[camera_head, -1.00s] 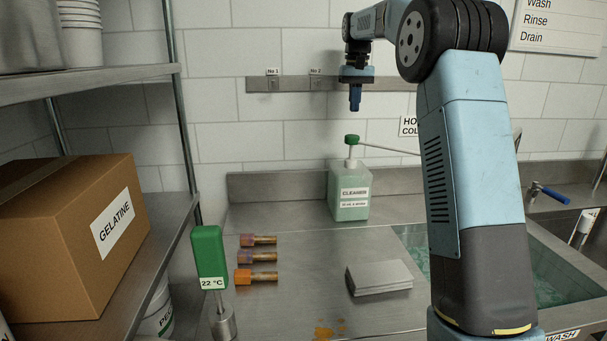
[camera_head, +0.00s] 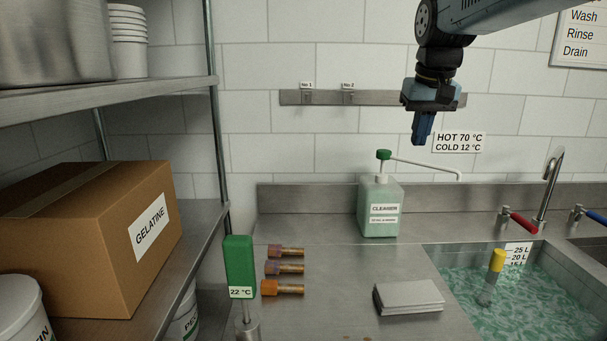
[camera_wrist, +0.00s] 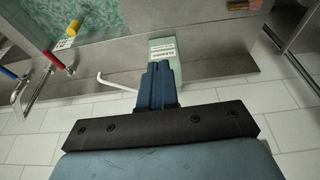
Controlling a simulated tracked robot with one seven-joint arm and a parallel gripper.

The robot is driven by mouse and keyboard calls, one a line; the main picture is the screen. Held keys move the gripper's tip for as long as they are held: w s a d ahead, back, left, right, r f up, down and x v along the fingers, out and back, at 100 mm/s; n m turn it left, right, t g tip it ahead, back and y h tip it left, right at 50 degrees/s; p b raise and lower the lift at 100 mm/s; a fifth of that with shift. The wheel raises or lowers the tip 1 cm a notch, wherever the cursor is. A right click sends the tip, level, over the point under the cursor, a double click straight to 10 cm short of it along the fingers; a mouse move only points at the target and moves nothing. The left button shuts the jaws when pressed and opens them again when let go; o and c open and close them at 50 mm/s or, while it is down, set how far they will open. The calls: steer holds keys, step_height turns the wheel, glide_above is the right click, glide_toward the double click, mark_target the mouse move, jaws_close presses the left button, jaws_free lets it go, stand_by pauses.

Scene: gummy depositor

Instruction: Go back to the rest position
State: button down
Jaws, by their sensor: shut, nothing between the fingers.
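My gripper (camera_head: 422,128) hangs in the air in front of the tiled wall, pointing down, its blue fingers together and empty. It is above and to the right of the cleaner bottle (camera_head: 380,210), well apart from it. In the wrist view the shut fingers (camera_wrist: 157,78) point toward the bottle (camera_wrist: 163,47), which is partly hidden behind them. My arm comes in from the upper right in the head view.
A water-filled sink (camera_head: 530,300) with a red-handled tap (camera_head: 520,222) lies at the right. A shelf with a gelatine box (camera_head: 95,235) is at the left.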

steer(key=s+f+t, duration=0.1)
steer(key=s+f, duration=0.5)
steer(key=s, duration=0.3)
steer(key=s+f+t, duration=0.1)
steer(key=s+f, duration=0.5)
steer(key=s, duration=0.3)
steer(key=shift+s, duration=0.2)
